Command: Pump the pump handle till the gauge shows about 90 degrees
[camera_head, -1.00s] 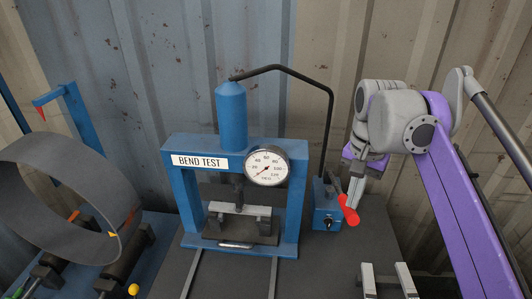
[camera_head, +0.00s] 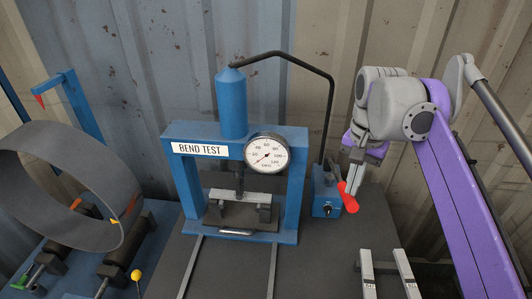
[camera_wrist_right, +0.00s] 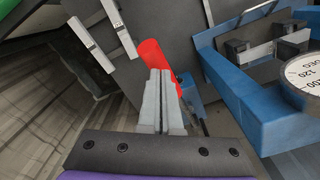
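The blue hand pump (camera_head: 326,204) stands right of the press, with a black hose rising from it. Its handle has a red grip (camera_head: 348,198) that slopes down to the right. My right gripper (camera_head: 352,186) is at this grip. In the right wrist view its two fingers (camera_wrist_right: 164,72) are nearly together, and the red grip (camera_wrist_right: 152,50) shows beyond their tips; I cannot tell whether they touch it. The round gauge (camera_head: 266,153) is on the press front, its red needle pointing lower left, below the 20 mark. My left gripper is out of view.
The blue press (camera_head: 287,200) marked BEND TEST holds a grey bar (camera_head: 225,194) under its ram. A large grey ring (camera_head: 50,140) rests on rollers at left. Two pale rails (camera_head: 368,272) lie front right. The corrugated wall closes the back.

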